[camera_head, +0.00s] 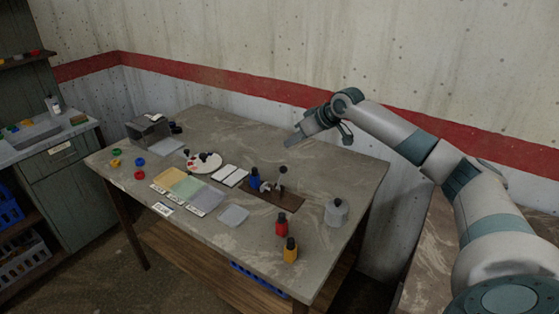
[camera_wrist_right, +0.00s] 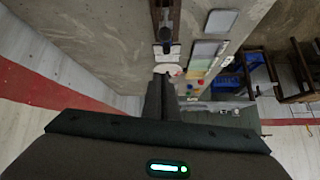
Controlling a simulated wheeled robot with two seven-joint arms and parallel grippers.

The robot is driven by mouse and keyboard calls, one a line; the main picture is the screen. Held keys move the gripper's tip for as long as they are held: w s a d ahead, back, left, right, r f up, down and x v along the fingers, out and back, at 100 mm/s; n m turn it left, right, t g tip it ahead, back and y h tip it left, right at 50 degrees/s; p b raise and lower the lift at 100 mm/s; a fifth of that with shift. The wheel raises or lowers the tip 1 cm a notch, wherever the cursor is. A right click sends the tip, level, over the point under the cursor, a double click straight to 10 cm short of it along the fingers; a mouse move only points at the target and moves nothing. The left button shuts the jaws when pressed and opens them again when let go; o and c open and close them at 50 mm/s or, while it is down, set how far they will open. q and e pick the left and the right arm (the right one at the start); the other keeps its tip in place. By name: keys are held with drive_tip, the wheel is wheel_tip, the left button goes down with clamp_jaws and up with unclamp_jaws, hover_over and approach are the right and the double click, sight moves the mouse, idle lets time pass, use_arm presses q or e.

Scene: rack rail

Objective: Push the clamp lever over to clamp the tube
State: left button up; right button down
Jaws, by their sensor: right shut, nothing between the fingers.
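The clamp fixture sits on a dark brown board (camera_head: 285,206) near the middle of the table. A lever with a dark round knob (camera_head: 283,170) stands up from it. A dark blue part (camera_head: 254,178) and small pale metal parts (camera_head: 266,187) are to its left. The tube cannot be told apart at this size. My right gripper (camera_head: 292,142) is above and behind the fixture, apart from it, its fingers shut and empty. In the right wrist view, the shut fingers (camera_wrist_right: 161,98) point toward the board (camera_wrist_right: 171,14). My left gripper is not in view.
A red bottle (camera_head: 282,225), an amber bottle (camera_head: 291,250) and a grey flask (camera_head: 336,213) stand in front and to the right. White cards (camera_head: 230,175), coloured sheets (camera_head: 184,187) and a round palette (camera_head: 204,162) lie left. The back right table is clear.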

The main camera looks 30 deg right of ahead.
drive_tip(key=p, duration=0.7)
hover_over(281, 179)
drive_tip(key=f, duration=0.8)
drive_tip(key=shift+w+d+f, duration=0.1)
drive_tip(key=shift+w+d, duration=0.25)
drive_tip(key=shift+s+f, duration=0.25)
drive_tip(key=shift+f, duration=0.05)
